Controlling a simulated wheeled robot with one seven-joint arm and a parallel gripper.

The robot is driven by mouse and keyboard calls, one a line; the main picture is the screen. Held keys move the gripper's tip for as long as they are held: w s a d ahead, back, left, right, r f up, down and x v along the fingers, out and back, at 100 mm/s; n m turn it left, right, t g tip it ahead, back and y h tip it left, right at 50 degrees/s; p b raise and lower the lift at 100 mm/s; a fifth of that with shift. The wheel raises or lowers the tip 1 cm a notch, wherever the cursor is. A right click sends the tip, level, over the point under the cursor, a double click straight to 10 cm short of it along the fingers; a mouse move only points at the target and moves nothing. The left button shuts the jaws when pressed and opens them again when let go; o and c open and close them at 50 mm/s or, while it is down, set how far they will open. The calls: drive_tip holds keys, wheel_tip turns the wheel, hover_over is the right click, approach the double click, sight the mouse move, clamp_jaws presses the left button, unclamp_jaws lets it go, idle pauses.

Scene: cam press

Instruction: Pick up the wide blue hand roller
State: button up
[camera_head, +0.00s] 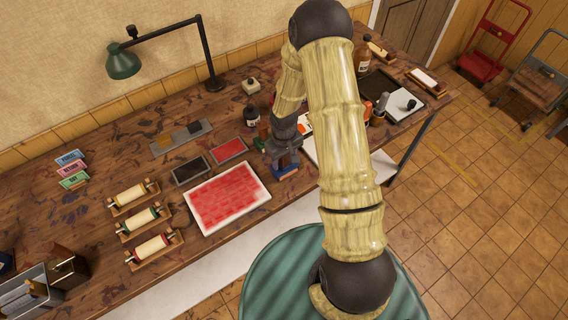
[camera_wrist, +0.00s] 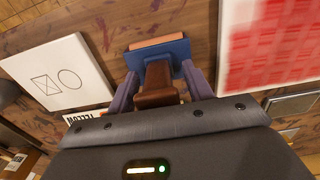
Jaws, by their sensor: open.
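The wide blue hand roller (camera_wrist: 178,50) lies on the wooden table, with a blue body, a brown handle (camera_wrist: 158,82) and a thin orange-brown strip along its far edge. In the head view its blue part (camera_head: 286,173) shows just below my gripper (camera_head: 283,152). In the wrist view my gripper (camera_wrist: 160,84) is open, with one finger on each side of the brown handle. I cannot tell whether the fingers touch it. The near end of the handle is hidden by the gripper body.
A white-edged slab with red ink (camera_head: 228,197) lies left of the roller. A white card with a square and a circle (camera_wrist: 58,75) lies on its other side. A dark bottle (camera_head: 251,115) stands behind. Several cream rollers (camera_head: 153,247) rest at the left. A green lamp (camera_head: 124,62) stands at the back.

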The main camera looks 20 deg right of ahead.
idle(0.5)
clamp_jaws()
drive_tip(key=shift+r, duration=0.1)
wheel_tip(320, 180, up, 10)
drive_tip(key=shift+f+b, duration=0.1)
drive_tip(key=shift+b, duration=1.05)
drive_tip(key=c, duration=0.8)
unclamp_jaws()
